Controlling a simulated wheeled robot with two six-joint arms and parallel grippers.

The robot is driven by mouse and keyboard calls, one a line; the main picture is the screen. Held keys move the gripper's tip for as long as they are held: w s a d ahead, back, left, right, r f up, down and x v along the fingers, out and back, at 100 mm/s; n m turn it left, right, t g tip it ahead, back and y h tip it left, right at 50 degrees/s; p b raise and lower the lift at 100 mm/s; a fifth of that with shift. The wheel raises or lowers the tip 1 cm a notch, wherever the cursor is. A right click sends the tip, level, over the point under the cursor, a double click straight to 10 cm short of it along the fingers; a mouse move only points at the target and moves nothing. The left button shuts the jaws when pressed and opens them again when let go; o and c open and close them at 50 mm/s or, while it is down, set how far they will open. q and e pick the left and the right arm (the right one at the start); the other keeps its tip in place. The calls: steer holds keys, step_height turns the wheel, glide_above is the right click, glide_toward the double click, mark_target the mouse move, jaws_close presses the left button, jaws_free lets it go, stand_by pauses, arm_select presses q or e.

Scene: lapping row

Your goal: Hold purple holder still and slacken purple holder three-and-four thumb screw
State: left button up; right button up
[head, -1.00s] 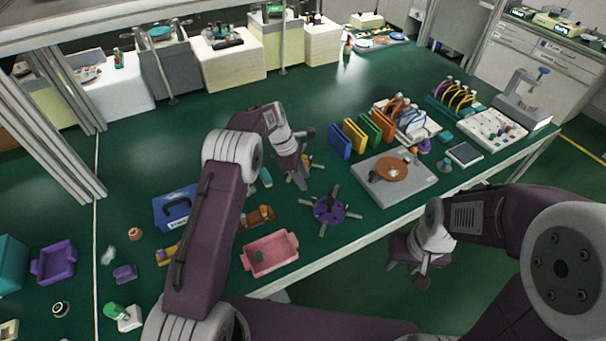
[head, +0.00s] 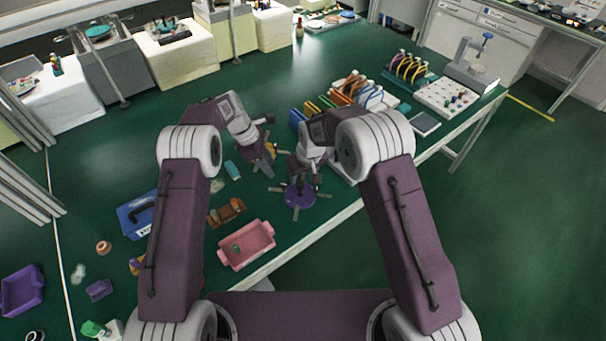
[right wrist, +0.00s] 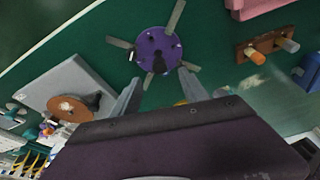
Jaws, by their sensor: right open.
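The purple holder (head: 299,195) is a round disc with several grey bars sticking out. It lies on the green bench near the front edge. It also shows in the right wrist view (right wrist: 158,48), with small dark knobs on its face; I cannot tell which is the three-and-four thumb screw. My right gripper (head: 303,176) is over the holder's far side. Its two fingers are apart in the right wrist view (right wrist: 160,90), with nothing between them. My left gripper (head: 262,165) is just left of and beyond the holder; its finger gap is unclear.
A pink tray (head: 222,258) and a brown block with pegs (head: 226,212) lie left of the holder. A grey plate with a copper disc (right wrist: 70,105) is close by on the holder's other side. Coloured upright panels (head: 297,120) stand behind my right gripper.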

mark_target(300, 184)
steer(key=x, duration=0.9)
